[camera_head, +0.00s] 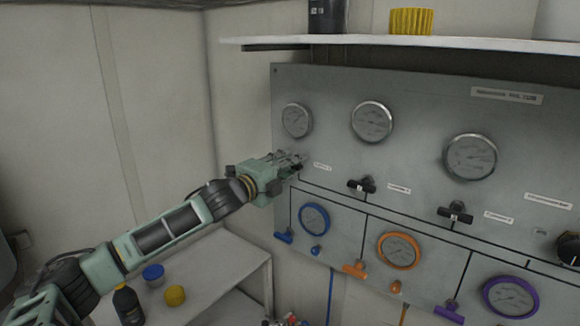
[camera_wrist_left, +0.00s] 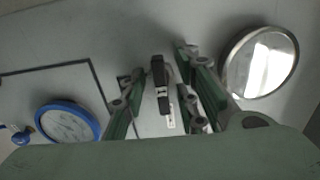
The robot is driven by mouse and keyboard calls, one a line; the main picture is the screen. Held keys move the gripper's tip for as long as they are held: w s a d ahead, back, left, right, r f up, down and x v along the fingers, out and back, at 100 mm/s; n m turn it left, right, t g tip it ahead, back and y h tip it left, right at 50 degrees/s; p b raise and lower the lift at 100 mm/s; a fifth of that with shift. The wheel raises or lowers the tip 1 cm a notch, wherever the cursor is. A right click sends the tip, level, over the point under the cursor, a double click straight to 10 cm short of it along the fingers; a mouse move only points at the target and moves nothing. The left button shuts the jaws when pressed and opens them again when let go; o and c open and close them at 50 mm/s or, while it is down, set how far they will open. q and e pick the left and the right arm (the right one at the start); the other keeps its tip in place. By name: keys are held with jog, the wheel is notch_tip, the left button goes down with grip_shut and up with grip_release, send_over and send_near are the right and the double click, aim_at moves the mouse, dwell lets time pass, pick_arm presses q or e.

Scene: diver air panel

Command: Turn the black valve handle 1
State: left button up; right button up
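My left gripper (camera_head: 292,164) reaches in from the left to the grey panel, below the leftmost gauge. In the left wrist view, a black valve handle (camera_wrist_left: 158,75) shows end-on between the two fingers of my left gripper (camera_wrist_left: 162,92). The fingers are apart, with a visible gap on each side of the handle. In the head view this handle is mostly hidden by the gripper. Two similar black handles stand to the right on the panel, a middle one (camera_head: 362,185) and a right one (camera_head: 455,215). My right gripper is not in view.
The grey panel (camera_head: 330,85) carries silver gauges above, one upper left (camera_head: 297,120). Below are blue (camera_head: 314,219), orange (camera_head: 399,250) and purple (camera_head: 510,297) ringed gauges with coloured handles. A shelf (camera_head: 400,41) juts out above. A low table (camera_head: 235,262) stands lower left.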

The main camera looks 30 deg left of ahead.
pick_arm(q)
jog(key=shift+s, duration=0.1)
jog(key=s+a, duration=0.1)
jog(key=s, duration=1)
jog(key=shift+s, duration=0.4)
dwell(0.7)
